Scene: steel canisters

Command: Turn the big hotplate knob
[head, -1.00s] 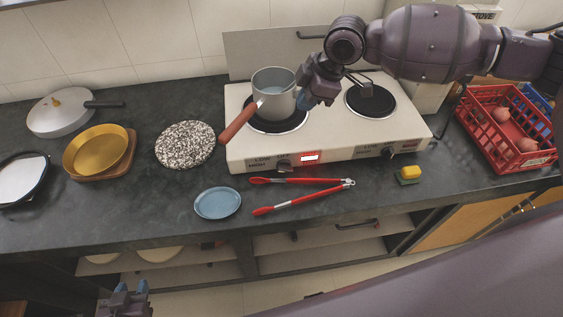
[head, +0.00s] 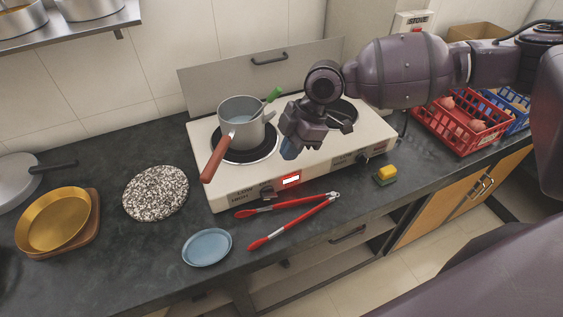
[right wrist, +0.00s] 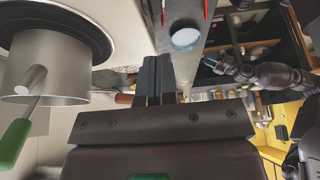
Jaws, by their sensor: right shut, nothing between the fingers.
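The white two-burner hotplate (head: 225,180) stands on the dark counter. Its front face has a left knob (head: 267,191) beside a lit red display (head: 291,180), and a right knob (head: 362,157). My right gripper (head: 290,150) is shut and empty, above the hotplate's front part between the burners, apart from both knobs. In the right wrist view its fingers (right wrist: 158,80) are together. My left gripper (right wrist: 228,66) shows small in that view; its jaw state is unclear.
A grey pot (head: 241,125) with a red-brown handle sits on the left burner, a green-handled utensil in it. Red tongs (head: 290,220), a blue plate (head: 207,247) and a sponge (head: 385,174) lie in front. A red crate (head: 460,125) stands right.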

